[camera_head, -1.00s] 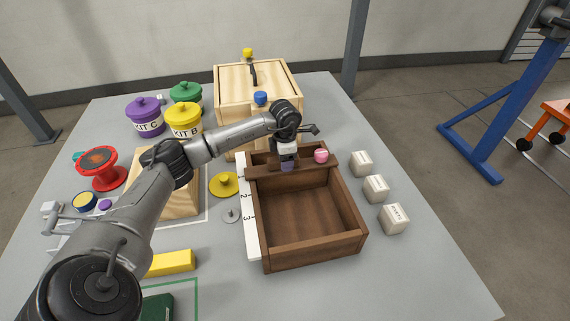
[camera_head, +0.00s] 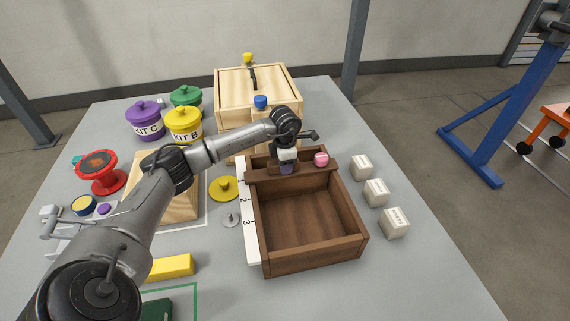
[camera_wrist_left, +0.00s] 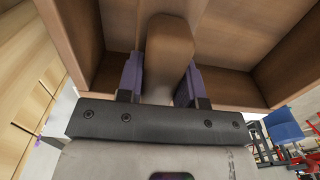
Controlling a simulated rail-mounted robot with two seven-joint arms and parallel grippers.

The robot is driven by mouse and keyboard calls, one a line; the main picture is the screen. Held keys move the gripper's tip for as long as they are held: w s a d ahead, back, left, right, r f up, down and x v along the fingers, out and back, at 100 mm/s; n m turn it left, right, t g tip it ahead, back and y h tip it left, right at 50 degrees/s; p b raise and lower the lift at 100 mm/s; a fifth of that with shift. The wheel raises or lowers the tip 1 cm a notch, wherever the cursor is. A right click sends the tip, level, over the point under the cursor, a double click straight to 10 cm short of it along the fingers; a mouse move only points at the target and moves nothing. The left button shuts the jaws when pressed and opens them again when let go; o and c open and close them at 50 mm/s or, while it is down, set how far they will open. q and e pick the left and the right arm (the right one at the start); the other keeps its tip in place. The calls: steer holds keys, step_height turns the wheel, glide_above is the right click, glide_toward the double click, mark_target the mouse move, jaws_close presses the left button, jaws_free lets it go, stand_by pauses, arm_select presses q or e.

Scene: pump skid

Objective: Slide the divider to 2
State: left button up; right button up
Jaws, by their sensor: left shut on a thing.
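A brown wooden open-top box (camera_head: 363,240) stands on the grey table. Its divider (camera_head: 305,174) crosses it near the back end. A white strip with numbers (camera_head: 250,235) runs along the box's left side; 2 and 3 show on it. The divider's left end is behind the 2, nearer the back. My left gripper (camera_head: 287,169) is over the divider's middle. In the left wrist view its purple fingers (camera_wrist_left: 160,85) are shut on the divider's brown upright tab (camera_wrist_left: 168,50). My right gripper is not in view.
A pink knob (camera_head: 321,159) is at the divider's right part. Several white blocks (camera_head: 376,192) stand right of the box. A yellow disc (camera_head: 224,188) lies to its left. A light wooden chest (camera_head: 258,92) stands behind. The box's front compartment is empty.

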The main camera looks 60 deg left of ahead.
arm_select(q)
jaws_close()
steer(key=s+d+p, duration=0.2)
steer(key=d+p, duration=0.3)
steer(key=d, duration=0.2)
steer(key=shift+s+d+p, duration=0.25)
steer(key=shift+d+p, duration=0.05)
steer(key=shift+p, duration=0.05)
steer(key=o, duration=0.7)
jaws_free()
steer(key=shift+o, duration=1.3)
steer(key=shift+r, duration=0.1)
